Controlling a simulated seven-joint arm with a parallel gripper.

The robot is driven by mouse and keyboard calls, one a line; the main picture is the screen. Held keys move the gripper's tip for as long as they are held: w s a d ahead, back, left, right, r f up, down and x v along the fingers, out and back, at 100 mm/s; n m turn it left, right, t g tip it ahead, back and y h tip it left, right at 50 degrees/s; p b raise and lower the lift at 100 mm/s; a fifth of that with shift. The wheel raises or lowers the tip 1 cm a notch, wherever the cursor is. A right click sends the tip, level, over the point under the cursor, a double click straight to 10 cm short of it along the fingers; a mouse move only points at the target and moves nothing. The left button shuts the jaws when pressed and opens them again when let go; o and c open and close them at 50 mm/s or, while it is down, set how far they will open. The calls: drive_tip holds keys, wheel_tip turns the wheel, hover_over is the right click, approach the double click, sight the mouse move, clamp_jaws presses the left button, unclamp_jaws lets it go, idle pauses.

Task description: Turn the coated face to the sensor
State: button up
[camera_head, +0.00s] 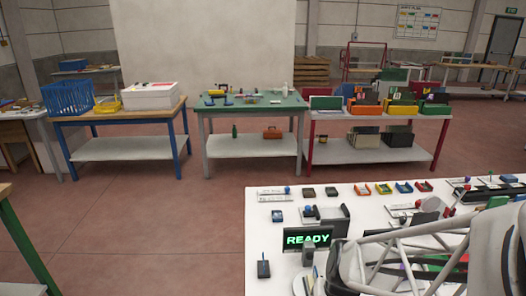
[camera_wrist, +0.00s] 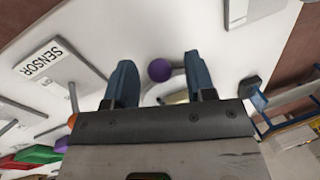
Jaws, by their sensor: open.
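In the wrist view my gripper (camera_wrist: 159,63) is open, with its two blue fingers apart above the white bench. A purple ball (camera_wrist: 159,70) shows between the fingers, with a pale curved piece beside it; I cannot tell how far below the fingers they are. A grey plate marked SENSOR (camera_wrist: 65,72) lies to the left of the fingers. I cannot make out a glass pane or its coated face in either view. In the head view my arm covers the lower right of the bench, and my fingers cannot be made out.
The white bench (camera_head: 262,225) carries a display reading READY (camera_head: 307,239), a dark box (camera_head: 263,268) and a row of small coloured trays (camera_head: 383,189) along its far edge. In the wrist view, red and green pieces (camera_wrist: 40,155) lie at lower left. Other tables stand farther back.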

drive_tip(key=shift+f, duration=0.15)
clamp_jaws()
drive_tip(key=shift+a+m, duration=0.25)
drive_tip(key=shift+m, duration=0.05)
idle(0.4)
